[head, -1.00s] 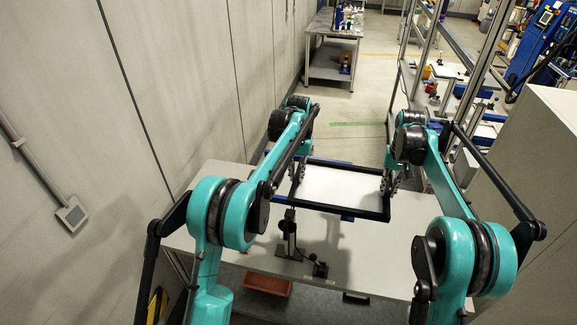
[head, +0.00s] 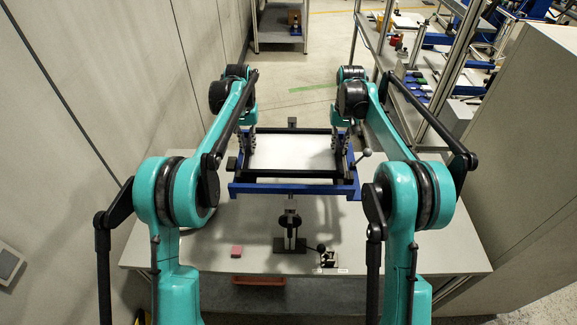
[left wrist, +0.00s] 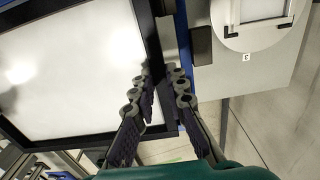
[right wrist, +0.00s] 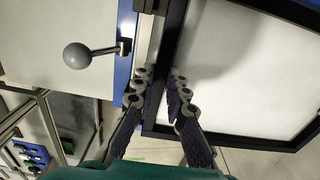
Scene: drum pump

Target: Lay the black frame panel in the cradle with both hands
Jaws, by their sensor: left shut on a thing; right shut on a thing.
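The black frame panel (head: 293,178) with its white sheet is level over the blue cradle (head: 290,189) in the head view. Whether it rests on the cradle or hangs just above it, I cannot tell. My left gripper (head: 247,144) is shut on the panel's left side bar; in the left wrist view its fingers (left wrist: 160,85) straddle the black bar. My right gripper (head: 341,145) is shut on the right side bar; in the right wrist view its fingers (right wrist: 161,85) straddle that bar. Both fingertips are partly hidden by the frame.
The cradle stands on a post above a grey table (head: 220,258). A ball-ended lever (head: 363,154) sticks out at the cradle's right. A wall is close at left, a cabinet at right.

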